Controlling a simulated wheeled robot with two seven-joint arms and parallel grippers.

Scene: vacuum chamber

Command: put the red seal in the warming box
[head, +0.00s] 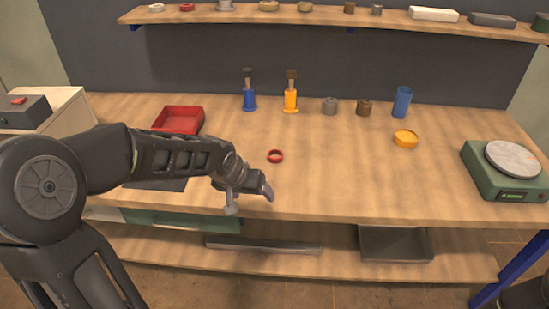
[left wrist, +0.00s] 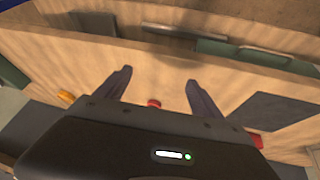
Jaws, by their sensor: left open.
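The red seal (head: 275,156), a small ring, lies flat on the wooden bench near its middle. It also shows in the left wrist view (left wrist: 154,103), partly hidden by my gripper body, between the finger bases. My left gripper (head: 250,199) is open and empty at the bench's front edge, nearer to me than the ring and apart from it. Its two spread fingers show in the left wrist view (left wrist: 158,77). A cream box with a dark top part (head: 22,112) and a red piece on it stands at the far left; I cannot tell whether it is the warming box.
A red tray (head: 178,121) and a dark mat (head: 157,184) lie left of the ring. Blue (head: 249,98) and orange (head: 290,98) tools, small cylinders and a blue cup (head: 402,102) stand behind. An orange dish (head: 405,138) and green scale (head: 505,172) are right. Bench around the ring is clear.

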